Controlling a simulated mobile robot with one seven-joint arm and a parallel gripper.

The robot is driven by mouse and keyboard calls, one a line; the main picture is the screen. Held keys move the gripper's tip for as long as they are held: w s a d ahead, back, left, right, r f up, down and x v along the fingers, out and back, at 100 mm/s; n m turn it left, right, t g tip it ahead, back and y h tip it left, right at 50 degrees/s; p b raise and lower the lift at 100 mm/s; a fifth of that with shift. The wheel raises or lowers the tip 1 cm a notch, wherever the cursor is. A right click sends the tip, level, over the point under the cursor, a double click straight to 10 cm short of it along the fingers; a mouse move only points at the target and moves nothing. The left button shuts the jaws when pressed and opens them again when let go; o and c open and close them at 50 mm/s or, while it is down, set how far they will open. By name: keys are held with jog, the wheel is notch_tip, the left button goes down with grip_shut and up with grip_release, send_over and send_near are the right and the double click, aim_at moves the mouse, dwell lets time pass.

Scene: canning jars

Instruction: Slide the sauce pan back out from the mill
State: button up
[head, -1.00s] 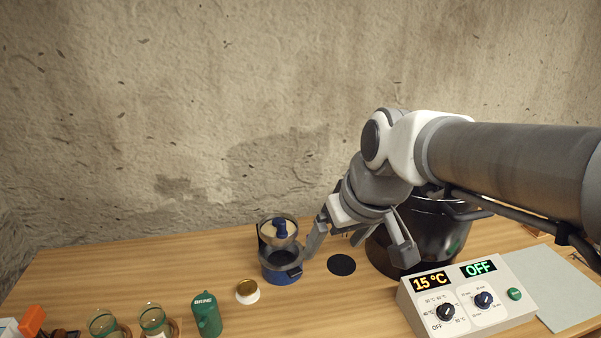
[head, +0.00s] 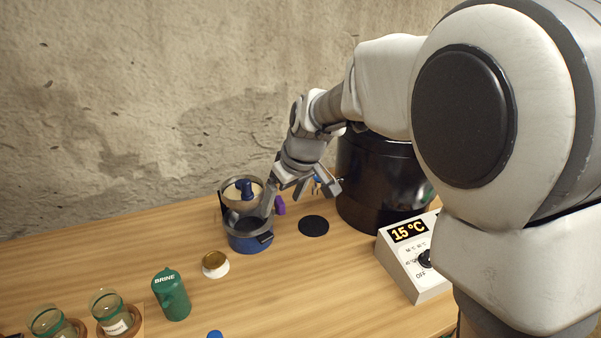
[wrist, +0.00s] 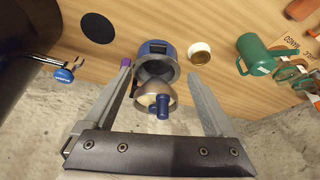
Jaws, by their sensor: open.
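The sauce pan (head: 250,240) is blue with a dark handle and stands on the table directly in front of the mill. It also shows in the wrist view (wrist: 172,66). The mill (head: 238,192) has a pale bowl and a blue knob. In the wrist view the mill bowl (wrist: 148,97) overlaps the pan's near edge, so I cannot tell how far the pan is under it. My gripper (head: 302,194) is open and empty at the right of the pan. Its left finger overlaps the pan's rim in the head view; contact is unclear. In the wrist view the fingers lie either side of both things.
A purple item (head: 280,206) is close behind my gripper. A black disc (head: 314,226) lies right of the pan, before a large black pot (head: 372,190) and control box (head: 412,262). A gold-lidded white jar (head: 215,265), green brine jug (head: 172,296) and glass jars (head: 108,308) stand front left.

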aim_at(268, 240)
jog(key=shift+w+a+f, duration=0.15)
jog(key=shift+w+f, duration=0.3)
jog(key=shift+f, duration=0.15)
jog(key=shift+f, duration=0.1)
jog(key=b+x, duration=0.2)
jog(key=x, duration=1.5)
jog(key=shift+s+f+b, duration=0.1)
jog(key=shift+f+b, duration=0.05)
jog(key=shift+b, duration=0.15)
grip_shut()
